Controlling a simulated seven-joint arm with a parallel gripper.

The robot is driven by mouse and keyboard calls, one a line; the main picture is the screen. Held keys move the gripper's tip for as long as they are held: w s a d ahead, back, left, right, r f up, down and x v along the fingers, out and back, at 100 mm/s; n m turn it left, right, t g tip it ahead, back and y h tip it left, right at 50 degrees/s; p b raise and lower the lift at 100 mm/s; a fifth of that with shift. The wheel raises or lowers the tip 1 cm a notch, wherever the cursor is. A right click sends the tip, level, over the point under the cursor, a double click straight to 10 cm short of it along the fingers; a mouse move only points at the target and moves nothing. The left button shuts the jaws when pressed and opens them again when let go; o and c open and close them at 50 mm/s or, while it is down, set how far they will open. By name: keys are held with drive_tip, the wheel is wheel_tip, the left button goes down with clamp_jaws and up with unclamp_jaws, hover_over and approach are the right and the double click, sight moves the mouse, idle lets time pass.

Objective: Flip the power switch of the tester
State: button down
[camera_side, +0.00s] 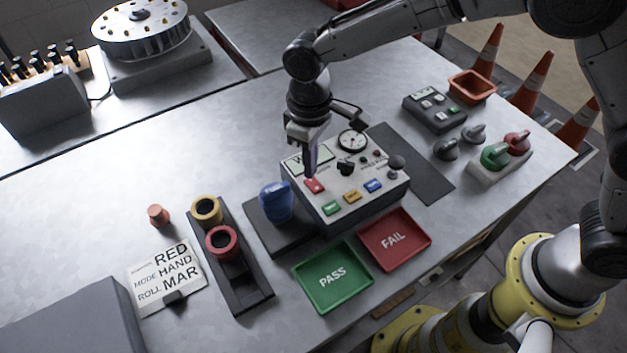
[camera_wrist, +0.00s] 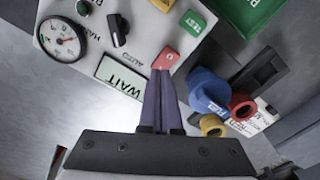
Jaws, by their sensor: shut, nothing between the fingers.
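The tester (camera_side: 335,192) is a white-topped box on the table with a gauge, a black knob, a "WAIT" display and coloured buttons. Its red switch (camera_side: 314,186) is at the left of the panel, and it also shows in the wrist view (camera_wrist: 165,58). My gripper (camera_side: 309,176) points down over the red switch, shut and empty. In the wrist view its fingertips (camera_wrist: 162,72) are together right at the switch's near edge. I cannot tell whether they touch it. The tips partly cover the switch.
A blue rounded object (camera_side: 276,201) stands just left of the tester. A green PASS tray (camera_side: 333,304) and a red FAIL tray (camera_side: 425,259) lie in front. A dark holder with yellow and red rings (camera_side: 258,291) is further left.

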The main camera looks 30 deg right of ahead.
wheel_tip(320, 180, up, 5)
drive_tip(key=shift+r, duration=0.15)
idle(0.5)
drive_tip(key=d+r+m+t, duration=0.2)
drive_tip(key=d+r, duration=0.7)
drive_tip(key=r, duration=0.1)
drive_tip(key=s+d+r+m+t+y, duration=0.1)
drive_tip(key=s+d+r+m+t, duration=0.1)
drive_tip(key=s+d+r, duration=0.55)
drive_tip(key=s+d+m+t, duration=0.1)
drive_tip(key=s+d, duration=0.6)
drive_tip(key=s, duration=0.1)
drive_tip(key=s+d+f+m+h, duration=0.1)
drive_tip(key=s+d+f, duration=0.1)
drive_tip(key=s+f, duration=0.5)
drive_tip(key=shift+s+d+f+t, duration=0.15)
drive_tip(key=shift+s+f+t, duration=0.15)
drive_tip(key=shift+s, duration=0.15)
